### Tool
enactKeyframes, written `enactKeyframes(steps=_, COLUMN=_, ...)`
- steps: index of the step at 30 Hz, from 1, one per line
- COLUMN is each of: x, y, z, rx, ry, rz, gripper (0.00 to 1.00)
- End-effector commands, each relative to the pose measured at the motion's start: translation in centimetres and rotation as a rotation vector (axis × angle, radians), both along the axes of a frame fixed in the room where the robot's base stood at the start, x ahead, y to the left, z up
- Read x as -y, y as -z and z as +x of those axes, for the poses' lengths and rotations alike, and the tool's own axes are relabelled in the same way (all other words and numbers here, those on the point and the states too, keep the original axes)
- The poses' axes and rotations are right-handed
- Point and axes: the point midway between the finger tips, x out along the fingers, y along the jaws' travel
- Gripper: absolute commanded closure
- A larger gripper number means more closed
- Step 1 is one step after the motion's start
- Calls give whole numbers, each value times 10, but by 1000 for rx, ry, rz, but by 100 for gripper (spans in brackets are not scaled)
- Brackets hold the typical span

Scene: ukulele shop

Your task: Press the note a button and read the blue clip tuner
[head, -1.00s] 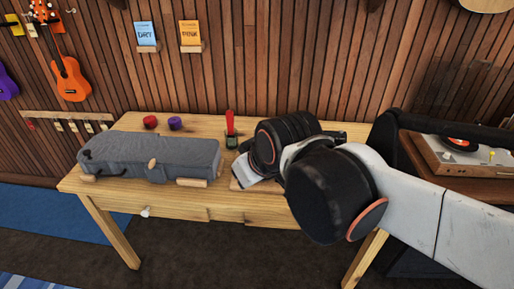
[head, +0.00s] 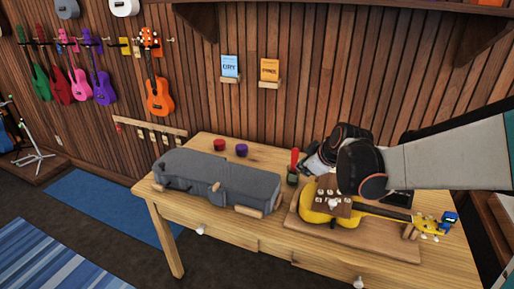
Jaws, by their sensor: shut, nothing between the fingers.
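A yellow ukulele (head: 320,217) lies on a wooden board (head: 352,243) at the right of the table. A small brown panel with several pale knobs or buttons (head: 333,203) sits over its body; no letters are legible. The blue clip tuner (head: 449,217) is at the head end of the neck, far right; its display cannot be read. My gripper (head: 311,170) is shut and empty, behind the ukulele body and beside the red upright object. My wrist hides part of it and part of the ukulele.
A grey case (head: 218,178) covers the table's left half. Red (head: 219,145) and purple (head: 242,150) round pieces and a red upright object on a dark base (head: 293,166) stand behind. The wooden table's (head: 190,214) front strip is clear.

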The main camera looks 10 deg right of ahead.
Motion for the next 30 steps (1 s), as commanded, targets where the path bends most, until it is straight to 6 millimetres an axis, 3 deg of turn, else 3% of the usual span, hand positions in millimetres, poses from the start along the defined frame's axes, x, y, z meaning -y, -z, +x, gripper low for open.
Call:
enactKeyframes(steps=1, x=15, y=3, z=11, rx=9, ry=-11, rz=-12, gripper=100)
enactKeyframes(steps=6, x=54, y=20, z=37, rx=45, ry=-69, rz=-55, gripper=100)
enactKeyframes(steps=12, x=87, y=36, z=53, rx=79, ry=-117, rz=-97, gripper=100)
enactKeyframes(steps=18, x=100, y=43, z=59, rx=93, ry=-136, rz=-114, gripper=100)
enactKeyframes(steps=30, x=100, y=44, z=59, rx=93, ry=-139, rz=-116, gripper=100)
